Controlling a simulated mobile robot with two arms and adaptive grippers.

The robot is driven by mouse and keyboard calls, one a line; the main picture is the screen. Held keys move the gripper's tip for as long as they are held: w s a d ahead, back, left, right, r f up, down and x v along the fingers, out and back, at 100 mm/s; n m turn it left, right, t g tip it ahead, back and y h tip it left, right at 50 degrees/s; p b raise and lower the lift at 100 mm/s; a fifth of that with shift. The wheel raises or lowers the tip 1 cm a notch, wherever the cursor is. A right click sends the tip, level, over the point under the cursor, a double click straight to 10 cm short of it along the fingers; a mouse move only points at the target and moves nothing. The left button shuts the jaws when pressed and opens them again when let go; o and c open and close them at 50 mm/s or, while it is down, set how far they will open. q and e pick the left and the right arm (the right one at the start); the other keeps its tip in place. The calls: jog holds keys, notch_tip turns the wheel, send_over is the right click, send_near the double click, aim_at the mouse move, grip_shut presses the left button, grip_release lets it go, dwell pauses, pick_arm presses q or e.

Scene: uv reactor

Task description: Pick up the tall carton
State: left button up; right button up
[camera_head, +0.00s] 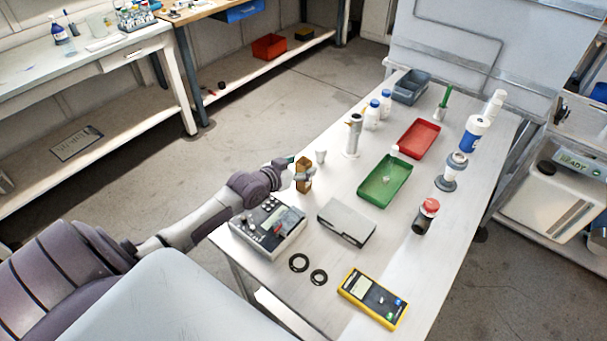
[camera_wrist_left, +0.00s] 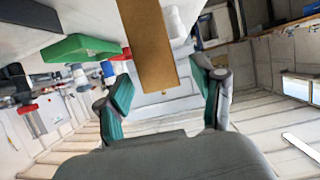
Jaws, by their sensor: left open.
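The tall carton (camera_head: 304,175) is a narrow brown box standing upright near the left edge of the table, behind the grey control box. In the left wrist view the carton (camera_wrist_left: 150,45) reaches down between the two open, green-padded fingers (camera_wrist_left: 160,92), with a gap visible on each side. My right gripper is not in view.
A white cup (camera_head: 320,156) stands close behind the carton. The grey control box (camera_head: 268,226) and a flat grey box (camera_head: 346,221) lie in front. A green tray (camera_head: 372,198), red tray (camera_head: 431,128) and several bottles stand farther right. Floor is clear left of the table.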

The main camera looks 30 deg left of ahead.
pick_arm(q)
jog(key=shift+x, duration=1.05)
jog(key=shift+c, duration=1.4)
jog(key=c, duration=1)
jog(key=shift+o, duration=0.2)
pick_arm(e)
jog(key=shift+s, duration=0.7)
pick_arm(q)
jog(key=shift+r, duration=0.15)
